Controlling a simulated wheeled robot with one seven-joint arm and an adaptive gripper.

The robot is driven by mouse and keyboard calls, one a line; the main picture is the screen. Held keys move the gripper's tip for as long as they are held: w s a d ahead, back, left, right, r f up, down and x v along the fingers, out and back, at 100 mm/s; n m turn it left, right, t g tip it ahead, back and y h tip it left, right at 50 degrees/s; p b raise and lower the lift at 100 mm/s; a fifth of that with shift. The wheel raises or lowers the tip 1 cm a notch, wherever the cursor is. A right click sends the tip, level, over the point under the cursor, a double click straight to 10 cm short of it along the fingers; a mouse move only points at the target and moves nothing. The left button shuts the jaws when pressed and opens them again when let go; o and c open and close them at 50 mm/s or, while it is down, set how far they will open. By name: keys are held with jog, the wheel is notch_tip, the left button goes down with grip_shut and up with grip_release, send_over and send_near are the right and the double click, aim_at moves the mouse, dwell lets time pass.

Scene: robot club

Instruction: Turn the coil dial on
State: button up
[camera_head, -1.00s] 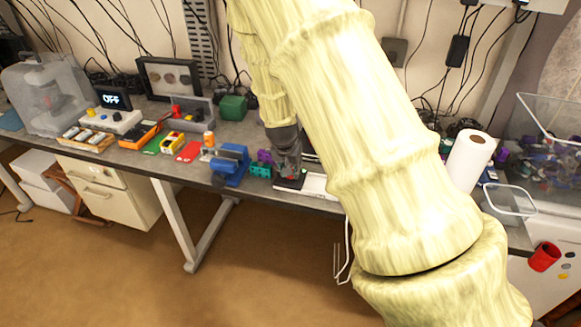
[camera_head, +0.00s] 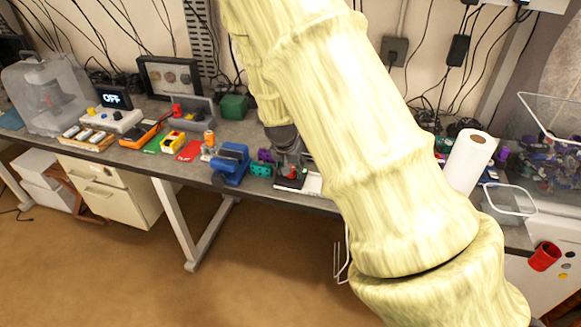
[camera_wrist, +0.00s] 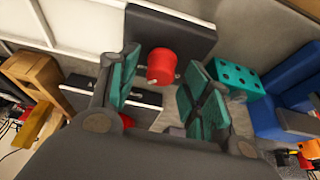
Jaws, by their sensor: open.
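The red dial (camera_wrist: 161,66), which I take to be the coil dial, stands on a dark box (camera_wrist: 190,35) in the wrist view. In the head view the dark box (camera_head: 291,183) sits near the bench's front edge, with a small green spot (camera_head: 304,171) on it. My gripper (camera_wrist: 163,88) is open and empty, its teal-padded fingers on either side of the dial's line. The dial appears just beyond the fingertips; I cannot tell whether they touch it. In the head view my arm hides much of the gripper (camera_head: 290,160).
A teal block with holes (camera_wrist: 236,78) and a blue vise (camera_head: 231,163) stand close beside the box. A white tray (camera_head: 314,183) lies on its other side. A screen (camera_head: 112,99) reading OFF stands far left. A paper roll (camera_head: 468,160) stands at right.

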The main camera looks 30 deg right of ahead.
jog(key=v, duration=1.2)
jog(key=shift+d, duration=0.1)
dwell(0.4)
